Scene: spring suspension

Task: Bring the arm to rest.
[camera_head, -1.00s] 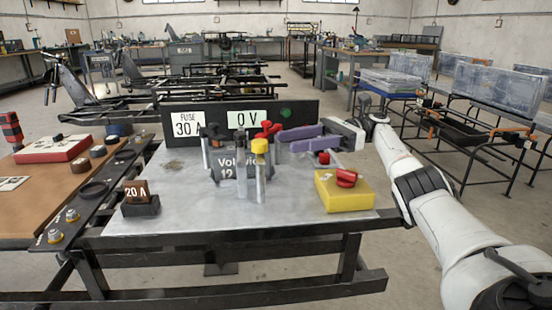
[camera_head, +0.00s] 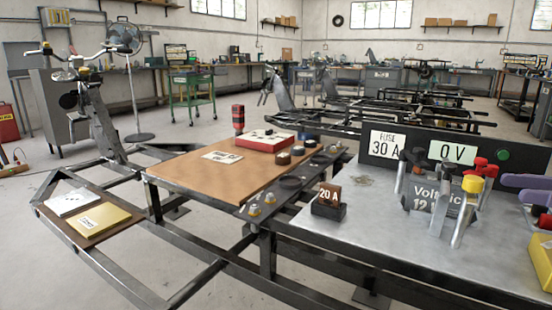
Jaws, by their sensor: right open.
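The rest of my right arm is out of the picture. A yellow box (camera_head: 540,260) is cut off by the right edge below the gripper. My left gripper is not in view.
A fuse block marked 20 A (camera_head: 328,203) stands at the table's left. A black panel (camera_head: 377,159) with 30 A and 0 V labels stands behind the battery. A brown board (camera_head: 200,183) and black frame rails lie to the left. Bare floor shows farther left.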

